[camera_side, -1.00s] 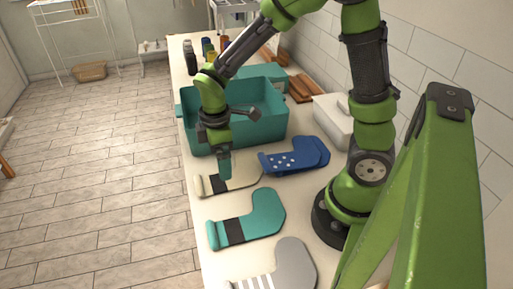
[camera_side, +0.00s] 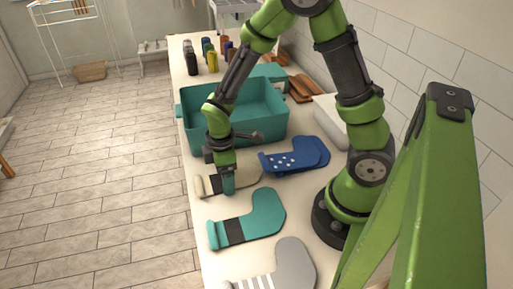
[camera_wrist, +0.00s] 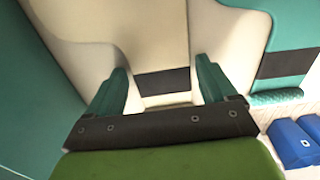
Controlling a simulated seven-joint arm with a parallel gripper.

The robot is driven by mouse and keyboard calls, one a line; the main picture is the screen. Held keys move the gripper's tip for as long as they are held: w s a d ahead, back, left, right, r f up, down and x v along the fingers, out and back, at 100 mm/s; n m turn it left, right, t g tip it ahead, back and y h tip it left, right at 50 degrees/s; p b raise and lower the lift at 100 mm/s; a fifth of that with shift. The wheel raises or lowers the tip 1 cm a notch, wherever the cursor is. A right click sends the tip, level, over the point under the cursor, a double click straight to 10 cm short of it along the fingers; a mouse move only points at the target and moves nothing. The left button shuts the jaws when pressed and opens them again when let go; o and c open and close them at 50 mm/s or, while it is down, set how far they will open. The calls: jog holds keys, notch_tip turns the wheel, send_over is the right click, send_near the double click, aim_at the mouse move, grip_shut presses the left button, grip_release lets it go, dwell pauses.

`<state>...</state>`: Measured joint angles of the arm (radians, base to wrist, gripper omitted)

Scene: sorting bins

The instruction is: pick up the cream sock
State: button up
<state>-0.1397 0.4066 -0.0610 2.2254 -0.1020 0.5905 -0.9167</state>
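The cream sock (camera_side: 247,175) lies flat on the table in front of the teal bin, with a dark band across it. My gripper (camera_side: 228,188) points down over the sock's middle and hides part of it in the side view. The fingers are spread apart, one on each side of the sock. I cannot tell whether they touch the sock or the table.
The teal bin (camera_side: 200,136) stands just behind. A white box (camera_side: 333,122) and several bottles (camera_side: 191,62) stand farther back.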

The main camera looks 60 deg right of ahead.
jog(key=c, duration=0.7)
